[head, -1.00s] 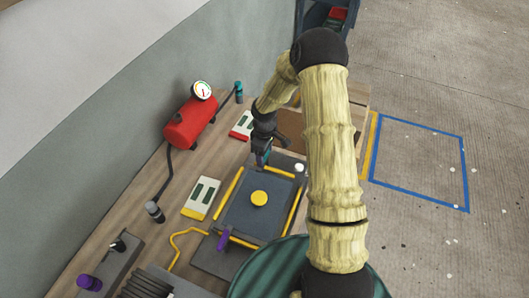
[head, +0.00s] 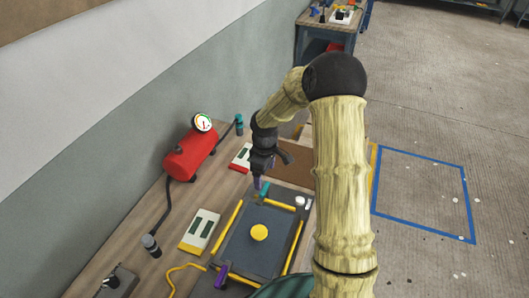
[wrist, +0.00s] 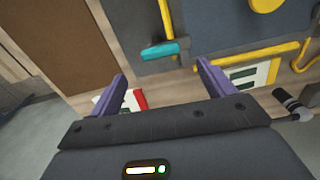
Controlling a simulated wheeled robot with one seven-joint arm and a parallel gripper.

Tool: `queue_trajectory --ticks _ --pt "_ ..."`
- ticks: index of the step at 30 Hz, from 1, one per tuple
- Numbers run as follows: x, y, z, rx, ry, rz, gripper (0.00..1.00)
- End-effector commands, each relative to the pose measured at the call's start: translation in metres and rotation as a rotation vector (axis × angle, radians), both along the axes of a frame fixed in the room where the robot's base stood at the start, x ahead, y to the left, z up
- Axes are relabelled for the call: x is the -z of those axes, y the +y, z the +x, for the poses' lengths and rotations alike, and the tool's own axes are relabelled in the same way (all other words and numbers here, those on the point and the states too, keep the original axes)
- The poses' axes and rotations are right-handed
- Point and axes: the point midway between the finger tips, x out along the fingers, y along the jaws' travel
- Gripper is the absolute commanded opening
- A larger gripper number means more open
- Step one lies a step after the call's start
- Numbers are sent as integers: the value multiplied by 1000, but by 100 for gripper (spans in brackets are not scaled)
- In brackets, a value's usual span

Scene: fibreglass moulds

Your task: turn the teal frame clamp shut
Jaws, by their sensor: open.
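The teal frame clamp (head: 265,189) sits at the far edge of the dark grey mould (head: 240,238), by one end of the far yellow bar (head: 280,205). In the wrist view its teal handle (wrist: 166,51) points away from the mould, crosswise to that yellow bar. My gripper (head: 257,185) is just above and beside the clamp in the head view. In the wrist view my gripper (wrist: 168,84) is open, its purple fingers apart with nothing between them. The teal handle shows beyond the fingertips. I cannot tell any contact.
A purple clamp (head: 222,276) is at the near left corner. A yellow knob (head: 259,232) rises mid-mould and a white knob (head: 300,201) is at its far right. White-and-green boxes (head: 200,231) and a red tank (head: 190,155) stand left. A brown board (head: 292,161) lies beyond.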

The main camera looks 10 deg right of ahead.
Motion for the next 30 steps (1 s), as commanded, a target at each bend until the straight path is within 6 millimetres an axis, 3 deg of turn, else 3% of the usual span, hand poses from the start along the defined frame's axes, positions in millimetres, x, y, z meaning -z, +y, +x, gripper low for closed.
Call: queue_trajectory --ticks 9,15,20,30 --pt "-64 0 1 1 -6 -1 82" --pt "-96 0 1 0 -4 0 82" --pt "-105 0 0 -1 -1 0 82" --pt "-105 0 0 -1 -1 1 82"
